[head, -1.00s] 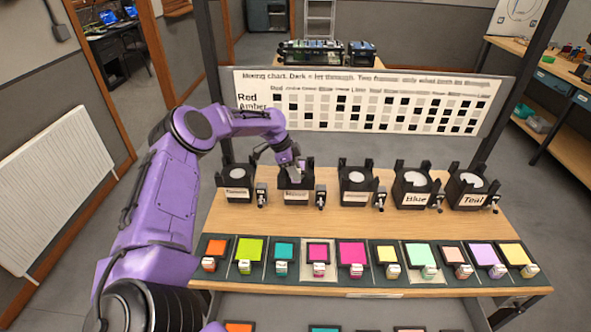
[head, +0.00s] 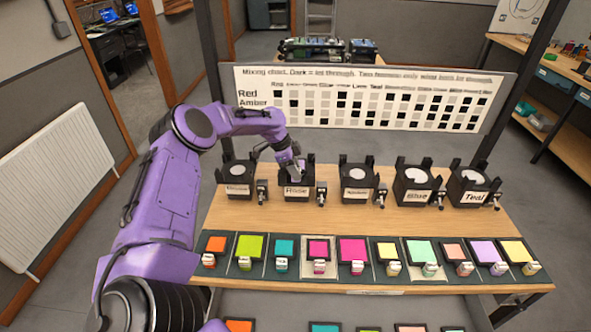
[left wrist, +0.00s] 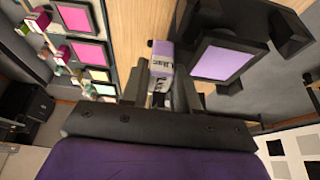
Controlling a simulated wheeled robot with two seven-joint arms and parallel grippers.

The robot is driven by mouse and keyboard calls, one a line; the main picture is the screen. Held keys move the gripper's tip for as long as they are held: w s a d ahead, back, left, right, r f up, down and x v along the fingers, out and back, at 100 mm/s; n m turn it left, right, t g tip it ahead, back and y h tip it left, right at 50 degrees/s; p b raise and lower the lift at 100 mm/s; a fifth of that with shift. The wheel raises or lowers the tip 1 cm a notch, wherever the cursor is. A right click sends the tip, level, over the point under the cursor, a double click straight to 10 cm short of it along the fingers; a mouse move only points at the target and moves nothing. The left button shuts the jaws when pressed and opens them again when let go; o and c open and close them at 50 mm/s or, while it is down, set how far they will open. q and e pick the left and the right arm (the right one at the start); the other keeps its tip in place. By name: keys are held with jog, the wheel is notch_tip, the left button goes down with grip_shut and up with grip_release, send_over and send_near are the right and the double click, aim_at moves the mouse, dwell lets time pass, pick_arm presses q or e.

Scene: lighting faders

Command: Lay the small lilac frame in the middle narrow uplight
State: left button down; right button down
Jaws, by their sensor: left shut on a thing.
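The small lilac frame (left wrist: 224,59) shows in the left wrist view, with a dark rim and a tab (left wrist: 162,66) that reads "Lilac". My left gripper (head: 295,176) is shut on this tab. It is at the narrow uplight labelled Rose (head: 296,192), second from the left in the head view. In the left wrist view, black uplight posts (left wrist: 289,30) stand close around the frame. I cannot tell whether the frame rests on the uplight or is just above it. In the head view the gripper hides most of the frame. My right gripper is not in view.
Other uplights stand on both sides: one at left (head: 238,190), one at right (head: 357,197), then Blue (head: 413,198) and Teal (head: 472,197). A row of coloured frames, including a larger lilac one (head: 482,250), lies in front. A mixing chart (head: 370,97) stands behind.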

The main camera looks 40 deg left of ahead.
pick_arm(q)
jog(key=shift+f+b, duration=0.95)
jog(key=shift+f, duration=0.3)
jog(key=c, duration=0.8)
grip_release()
jog(key=shift+r, duration=0.1)
jog(key=p+v, duration=0.2)
jog(key=v, duration=0.3)
jog(key=w+d+p+v, duration=0.1)
jog(key=p+v, duration=0.1)
jog(key=v, duration=0.4)
jog(key=d+r+p+v, duration=0.1)
jog(key=p+v, duration=0.1)
jog(key=v, duration=0.4)
jog(key=shift+w, duration=0.25)
